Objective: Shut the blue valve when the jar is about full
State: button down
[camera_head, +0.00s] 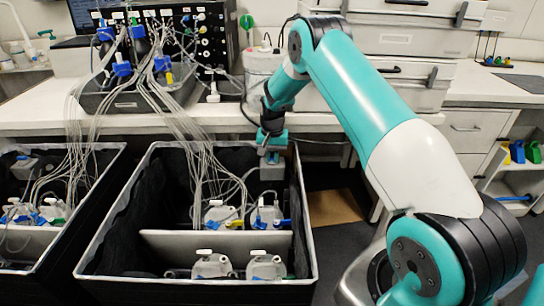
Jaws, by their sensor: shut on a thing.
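My gripper (272,158) points down into the right-hand black bin (135,210), near its back right corner. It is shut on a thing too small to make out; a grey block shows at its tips. Below and a little in front of it stand two clear jars with white lids, a left one (219,213) and a right one (267,212). Small blue valves (259,224) show at these jars, below my gripper and apart from it. The fill level in the jars cannot be told. Two more white-lidded jars (212,266) stand in the front compartment.
A white divider (165,248) splits the bin. Clear tubes hang into it from a tray (125,103) with blue clamps on the bench. Another black bin (108,165) with jars stands at the left. A white canister (262,68) stands behind my arm.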

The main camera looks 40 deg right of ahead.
jog(key=shift+d+r, duration=0.1)
jog(key=shift+d, duration=0.15)
jog(key=c, duration=1)
grip_release()
jog(key=shift+o, duration=0.2)
jog(key=shift+a, duration=0.1)
jog(key=shift+r, duration=0.25)
notch_tip(320, 180, up, 17)
jog(key=shift+b, duration=0.4)
